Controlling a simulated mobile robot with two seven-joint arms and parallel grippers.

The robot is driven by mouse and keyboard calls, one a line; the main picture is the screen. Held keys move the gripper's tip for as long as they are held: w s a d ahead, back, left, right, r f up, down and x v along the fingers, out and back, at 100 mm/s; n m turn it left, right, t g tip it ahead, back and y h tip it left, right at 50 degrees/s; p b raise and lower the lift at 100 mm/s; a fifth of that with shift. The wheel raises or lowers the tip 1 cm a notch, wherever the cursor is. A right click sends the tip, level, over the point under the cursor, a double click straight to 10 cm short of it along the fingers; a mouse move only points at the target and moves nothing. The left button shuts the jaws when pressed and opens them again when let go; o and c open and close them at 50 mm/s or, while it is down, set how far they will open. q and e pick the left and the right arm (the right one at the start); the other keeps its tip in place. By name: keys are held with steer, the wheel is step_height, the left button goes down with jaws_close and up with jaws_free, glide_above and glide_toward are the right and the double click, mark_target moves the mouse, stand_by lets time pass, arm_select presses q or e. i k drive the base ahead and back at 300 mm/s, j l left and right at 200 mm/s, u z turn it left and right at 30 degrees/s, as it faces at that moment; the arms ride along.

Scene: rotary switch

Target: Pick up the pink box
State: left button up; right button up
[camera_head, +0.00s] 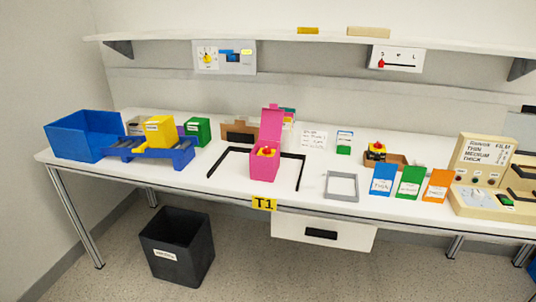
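The pink box (264,167) stands on the white table, inside a black taped outline near the middle. Its lid (270,122) is open and stands upright at the back. A small red and yellow item (267,152) sits in its opening. Neither of my grippers shows in the head view, and nothing touches the box.
Left on the table (330,166) are a blue bin (86,135), a blue rack (150,150), a yellow box (160,130) and a green box (197,131). A grey frame (341,198) and coloured cards lie right. A shelf (290,34) runs above; a black bin (177,247) stands below.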

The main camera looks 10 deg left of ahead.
mark_target(262, 169)
steer(key=u, duration=0.45)
steer(key=l, duration=0.1)
steer(key=i, duration=1.2)
steer(key=i+j+z, duration=0.2)
steer(key=j, duration=0.2)
steer(key=j+z, duration=0.25)
steer(key=j, duration=0.15)
steer(key=k, duration=0.05)
